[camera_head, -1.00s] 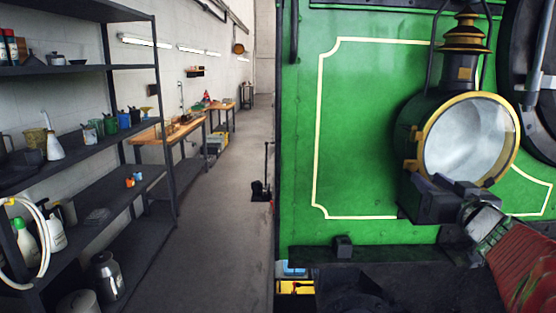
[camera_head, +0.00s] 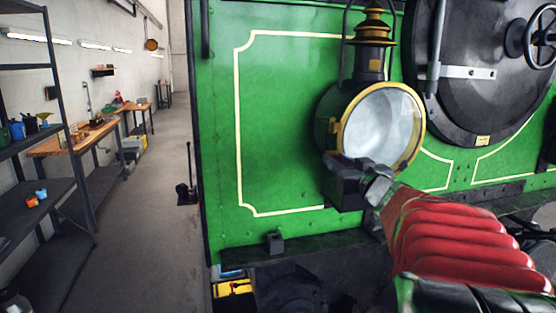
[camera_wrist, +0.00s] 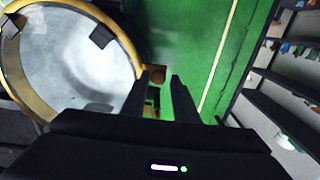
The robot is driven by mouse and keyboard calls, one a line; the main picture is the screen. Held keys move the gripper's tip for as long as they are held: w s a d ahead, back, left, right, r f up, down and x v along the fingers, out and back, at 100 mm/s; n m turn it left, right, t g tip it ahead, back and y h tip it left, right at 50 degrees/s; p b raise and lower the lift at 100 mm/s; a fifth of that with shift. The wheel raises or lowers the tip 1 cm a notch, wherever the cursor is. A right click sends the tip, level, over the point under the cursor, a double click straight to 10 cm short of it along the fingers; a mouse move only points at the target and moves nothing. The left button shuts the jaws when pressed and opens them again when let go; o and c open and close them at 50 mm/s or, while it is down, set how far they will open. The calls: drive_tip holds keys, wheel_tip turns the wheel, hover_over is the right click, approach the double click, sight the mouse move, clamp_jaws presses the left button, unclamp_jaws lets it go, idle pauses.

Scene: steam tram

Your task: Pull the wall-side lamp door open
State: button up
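The lamp (camera_head: 352,85) stands on the green engine front. Its round glass door (camera_head: 382,125) has a brass rim and looks closed. A small brass tab (camera_head: 334,125) sits on the rim's left, wall-side edge. My gripper (camera_head: 332,160) is just below this edge and hides the lamp's lower left. In the wrist view the glass door (camera_wrist: 70,62) fills the left. The fingers of my gripper (camera_wrist: 160,77) stand apart beside the rim. Brass pieces (camera_wrist: 157,73) show in the gap between them; I cannot tell whether the fingers touch them.
A dark shelf rack (camera_head: 60,130) and a wooden workbench (camera_head: 75,140) line the left wall. The floor aisle (camera_head: 150,220) between them and the engine is mostly clear. A black ledge (camera_head: 300,245) runs below the lamp. The round smokebox door (camera_head: 480,75) is to the right.

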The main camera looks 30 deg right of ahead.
clamp_jaws()
drive_tip(key=shift+s, duration=0.15)
idle(0.4)
